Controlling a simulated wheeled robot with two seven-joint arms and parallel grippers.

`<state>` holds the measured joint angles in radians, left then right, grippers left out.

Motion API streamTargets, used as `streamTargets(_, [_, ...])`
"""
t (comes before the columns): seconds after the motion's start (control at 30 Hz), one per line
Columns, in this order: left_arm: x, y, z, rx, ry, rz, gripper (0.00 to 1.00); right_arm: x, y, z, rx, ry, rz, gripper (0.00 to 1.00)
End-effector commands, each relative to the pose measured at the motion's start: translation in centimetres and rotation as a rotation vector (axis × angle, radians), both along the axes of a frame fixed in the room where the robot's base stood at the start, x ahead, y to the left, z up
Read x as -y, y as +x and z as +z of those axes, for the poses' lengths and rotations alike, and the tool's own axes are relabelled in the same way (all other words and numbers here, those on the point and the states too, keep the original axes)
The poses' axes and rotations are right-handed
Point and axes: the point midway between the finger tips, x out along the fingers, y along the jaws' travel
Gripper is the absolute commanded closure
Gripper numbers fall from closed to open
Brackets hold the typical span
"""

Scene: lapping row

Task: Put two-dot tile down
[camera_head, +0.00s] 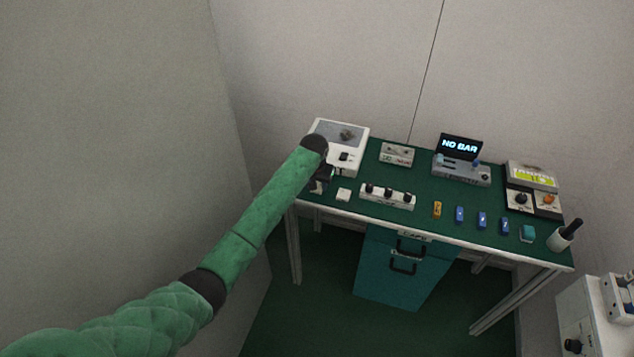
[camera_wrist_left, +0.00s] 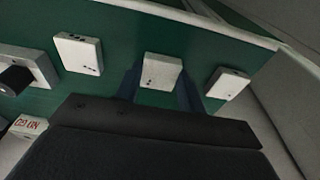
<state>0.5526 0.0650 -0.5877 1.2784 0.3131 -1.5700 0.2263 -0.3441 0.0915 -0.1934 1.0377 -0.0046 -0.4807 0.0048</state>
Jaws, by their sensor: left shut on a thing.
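My left gripper (camera_head: 319,184) is at the left end of the green table, beside a white tile (camera_head: 344,195). In the left wrist view my left gripper (camera_wrist_left: 160,84) is shut on the middle one of three white tiles, the held tile (camera_wrist_left: 162,70). Another white tile (camera_wrist_left: 78,53) lies to its left with small dark dots near a corner, and a third white tile (camera_wrist_left: 227,83) lies to its right near the table's end. The dots are too small to count surely. I cannot tell whether the held tile touches the table. My right gripper is not in view.
Behind the gripper stands a white device with a grey plate (camera_head: 325,131). A white rail with black knobs (camera_head: 388,197) lies right of the tiles. A yellow block (camera_head: 437,210) and several blue blocks (camera_head: 482,221) stand along the front. A "NO BAR" display (camera_head: 460,147) stands behind.

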Motion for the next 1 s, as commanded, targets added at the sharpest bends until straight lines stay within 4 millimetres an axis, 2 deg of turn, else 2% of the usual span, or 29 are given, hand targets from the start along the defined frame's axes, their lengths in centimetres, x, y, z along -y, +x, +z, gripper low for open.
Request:
streamTargets(0.37, [0.0, 0.0, -0.3, 0.000, 0.000, 0.000, 0.84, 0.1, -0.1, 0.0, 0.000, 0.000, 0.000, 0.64])
streamTargets(0.4, [0.0, 0.0, -0.4, 0.001, 0.000, 0.000, 0.57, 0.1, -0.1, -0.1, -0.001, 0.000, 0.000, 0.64])
streamTargets(0.5, [0.0, 0.0, -0.3, 0.001, 0.000, 0.000, 0.39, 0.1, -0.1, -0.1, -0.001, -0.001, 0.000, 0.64])
streamTargets(0.83, [0.0, 0.0, -0.1, 0.001, 0.000, 0.000, 0.39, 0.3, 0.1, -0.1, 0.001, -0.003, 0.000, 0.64])
streamTargets(1.0, [0.0, -0.1, 1.4, 0.003, -0.001, 0.000, 0.39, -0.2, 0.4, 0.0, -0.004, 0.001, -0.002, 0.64])
